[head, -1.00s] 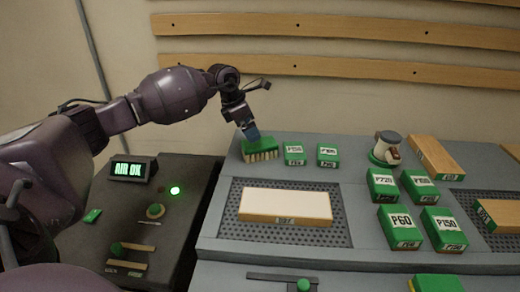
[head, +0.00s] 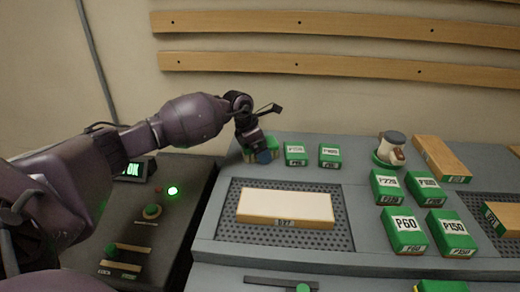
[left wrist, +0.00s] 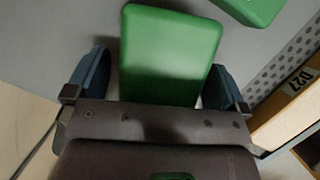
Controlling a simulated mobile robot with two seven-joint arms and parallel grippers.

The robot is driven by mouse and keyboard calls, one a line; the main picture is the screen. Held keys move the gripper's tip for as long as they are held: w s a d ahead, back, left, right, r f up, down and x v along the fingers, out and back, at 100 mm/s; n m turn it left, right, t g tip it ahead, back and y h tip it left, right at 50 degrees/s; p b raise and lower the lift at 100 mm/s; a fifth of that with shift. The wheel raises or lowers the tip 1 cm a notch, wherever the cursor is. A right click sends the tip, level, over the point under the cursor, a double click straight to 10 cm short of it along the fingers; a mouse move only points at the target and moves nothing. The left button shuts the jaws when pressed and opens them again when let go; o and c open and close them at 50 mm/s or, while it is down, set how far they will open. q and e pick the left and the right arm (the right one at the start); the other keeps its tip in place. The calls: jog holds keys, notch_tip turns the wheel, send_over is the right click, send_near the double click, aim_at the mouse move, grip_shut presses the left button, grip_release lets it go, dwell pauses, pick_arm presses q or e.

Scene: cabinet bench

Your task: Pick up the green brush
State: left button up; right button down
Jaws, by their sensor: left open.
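The green brush (head: 275,143) stands at the back left of the grey bench, mostly hidden behind my left gripper in the head view. In the left wrist view the brush (left wrist: 168,52) shows as a green block top. My left gripper (head: 264,156) is pointed down at the brush. In the left wrist view its blue fingers (left wrist: 158,85) are open, one on each side of the block, with a visible gap at the left finger. The brush's bristles are hidden now. My right gripper is not in view.
Two small green blocks (head: 296,154) stand just right of the brush. A pale board (head: 287,205) lies on a perforated mat in front. A dark control panel (head: 180,215) is at left.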

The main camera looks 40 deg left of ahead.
pick_arm(q)
jog(key=shift+f, duration=0.1)
jog(key=shift+c, duration=0.3)
jog(key=c, duration=1.1)
notch_tip(320, 180, up, 9)
jog(key=shift+r+p, duration=0.1)
jog(key=shift+p, duration=0.45)
notch_tip(320, 180, up, 11)
jog(key=shift+r+p, duration=0.1)
jog(key=shift+p, duration=0.35)
